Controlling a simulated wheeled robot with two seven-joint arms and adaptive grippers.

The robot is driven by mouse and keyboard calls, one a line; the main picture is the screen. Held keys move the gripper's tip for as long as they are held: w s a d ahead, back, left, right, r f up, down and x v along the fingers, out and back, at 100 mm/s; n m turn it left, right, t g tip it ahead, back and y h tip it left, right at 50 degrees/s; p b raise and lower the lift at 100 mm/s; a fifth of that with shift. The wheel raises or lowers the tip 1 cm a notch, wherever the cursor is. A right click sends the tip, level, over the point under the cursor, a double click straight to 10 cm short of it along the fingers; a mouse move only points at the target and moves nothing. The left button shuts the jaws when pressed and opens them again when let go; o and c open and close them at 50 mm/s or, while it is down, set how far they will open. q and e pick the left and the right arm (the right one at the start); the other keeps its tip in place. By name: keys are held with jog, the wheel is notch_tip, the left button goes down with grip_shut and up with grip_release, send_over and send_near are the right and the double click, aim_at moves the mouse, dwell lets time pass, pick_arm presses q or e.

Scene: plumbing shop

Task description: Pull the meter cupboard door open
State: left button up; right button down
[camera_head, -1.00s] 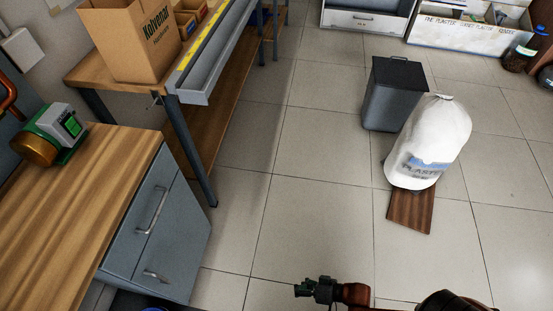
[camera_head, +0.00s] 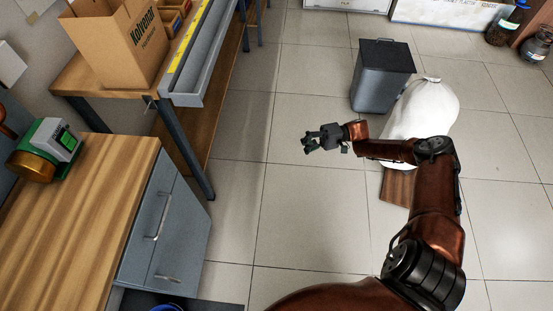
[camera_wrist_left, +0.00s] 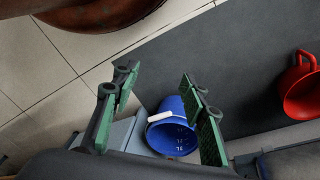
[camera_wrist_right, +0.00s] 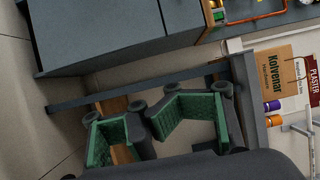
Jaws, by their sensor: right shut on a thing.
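A grey cabinet (camera_head: 188,225) under a wooden top stands at the lower left of the head view. Its handled fronts look closed; I cannot tell whether it is the meter cupboard. My right gripper (camera_head: 312,140) is over open floor, apart from the cabinet handle (camera_head: 157,215). In the right wrist view its green-padded fingers (camera_wrist_right: 146,125) are drawn in; I cannot make out what is between them. My left gripper (camera_wrist_left: 160,95) is open and empty, with a blue bucket (camera_wrist_left: 172,128) beyond its fingers. It is outside the head view.
A workbench with a cardboard box (camera_head: 115,45) and a grey tray (camera_head: 205,60) stands behind the cabinet. A grey bin (camera_head: 382,80) and a white sack (camera_head: 425,100) stand on the right. A red object (camera_wrist_left: 302,88) shows in the left wrist view. The middle floor is clear.

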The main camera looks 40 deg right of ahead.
pick_arm(q)
jog(key=shift+w+d+f+t+h+b, duration=0.3)
jog(key=shift+w+d+f+t+b, duration=0.15)
jog(key=shift+w+d+f, duration=0.4)
pick_arm(e)
jog(key=a, duration=0.8)
jog(key=shift+a, duration=0.2)
pick_arm(q)
jog(key=shift+a+f, duration=0.1)
jog(key=shift+f, duration=0.05)
jog(key=s+a+f+g+y+p, duration=0.1)
jog(key=s+a+f+p, duration=0.3)
jog(key=f, duration=0.2)
jog(key=s+a+f+g+y+p, duration=0.1)
jog(key=s+a+f+p, duration=0.2)
jog(key=s+f+p, duration=0.2)
jog(key=shift+s+a+f, duration=0.3)
jog(key=shift+a+f, duration=0.1)
jog(key=shift+f, duration=0.4)
pick_arm(e)
jog(key=s+a+m+t+h, duration=0.1)
jog(key=s+a+t, duration=0.1)
jog(key=s+a, duration=0.4)
jog(key=shift+s+a+m, duration=0.2)
jog(key=shift+s+m, duration=0.1)
